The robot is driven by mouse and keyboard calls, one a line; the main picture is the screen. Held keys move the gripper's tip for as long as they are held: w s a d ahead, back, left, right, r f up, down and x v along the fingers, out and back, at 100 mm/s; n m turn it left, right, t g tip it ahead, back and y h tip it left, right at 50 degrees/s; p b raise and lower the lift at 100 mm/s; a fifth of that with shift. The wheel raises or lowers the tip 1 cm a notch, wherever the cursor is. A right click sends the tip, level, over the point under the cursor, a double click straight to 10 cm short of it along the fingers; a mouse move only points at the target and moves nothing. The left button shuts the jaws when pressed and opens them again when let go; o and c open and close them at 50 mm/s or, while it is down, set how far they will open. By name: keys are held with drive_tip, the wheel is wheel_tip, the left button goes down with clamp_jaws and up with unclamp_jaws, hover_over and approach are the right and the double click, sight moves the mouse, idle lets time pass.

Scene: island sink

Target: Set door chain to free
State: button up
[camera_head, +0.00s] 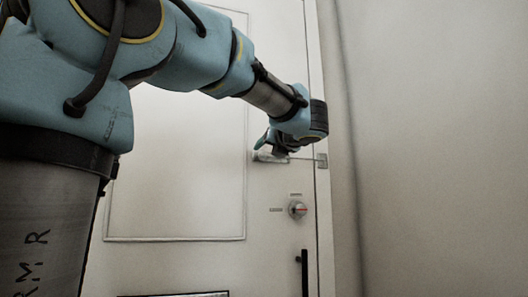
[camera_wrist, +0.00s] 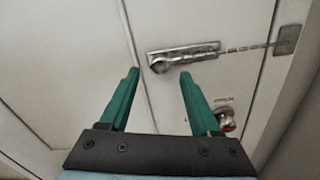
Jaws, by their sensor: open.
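The door chain shows in the wrist view as a metal slide track (camera_wrist: 190,52) on the door, with a round knob (camera_wrist: 160,65) at the track's left end. A thin chain (camera_wrist: 245,48) runs right from the track to a plate (camera_wrist: 287,40) on the frame. My gripper (camera_wrist: 158,73) is open, its two green fingers pointing at the door with the knob seen between their tips; whether they touch it I cannot tell. In the head view my gripper (camera_head: 264,142) is at the track (camera_head: 268,157), partly covering it; the plate (camera_head: 321,160) shows at the right.
A round lock with a red mark (camera_head: 298,209) is on the door below the chain, and a black vertical handle (camera_head: 304,272) is lower down. The white door (camera_head: 180,170) has a raised panel edge. A bare wall (camera_head: 430,150) stands to the right.

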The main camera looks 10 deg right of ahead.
sight(263, 154)
drive_tip(key=shift+w+a+p, duration=0.15)
drive_tip(key=shift+w+p, duration=0.05)
drive_tip(key=shift+w, duration=1)
drive_tip(key=shift+w+a+p, duration=0.15)
drive_tip(key=shift+w, duration=1)
clamp_jaws()
